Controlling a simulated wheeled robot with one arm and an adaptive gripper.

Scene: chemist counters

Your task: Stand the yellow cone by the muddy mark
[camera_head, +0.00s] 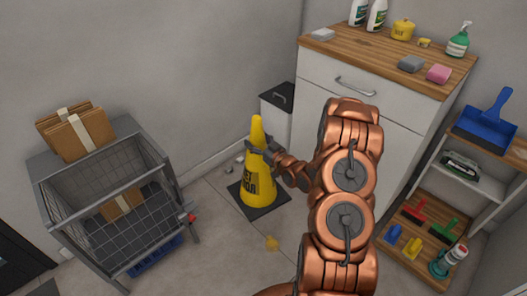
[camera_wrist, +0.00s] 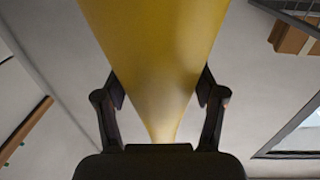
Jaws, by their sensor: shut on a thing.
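The yellow cone (camera_head: 257,180) with dark lettering and a dark square base stands upright, or nearly so, on the floor near the wall; I cannot tell whether its base touches the floor. My gripper (camera_head: 262,146) is shut on the cone's upper part, coming from the right. In the wrist view the cone (camera_wrist: 155,50) fills the space between the two fingers of my gripper (camera_wrist: 161,90). A small yellow-brown patch (camera_head: 272,243), which looks like the muddy mark, lies on the floor just in front of the cone's base.
A wire cart (camera_head: 100,215) with cardboard boxes (camera_head: 75,132) stands at left. A white cabinet (camera_head: 350,92) with bottles and sponges on top stands behind right. A shelf (camera_head: 455,200) with brushes is at far right.

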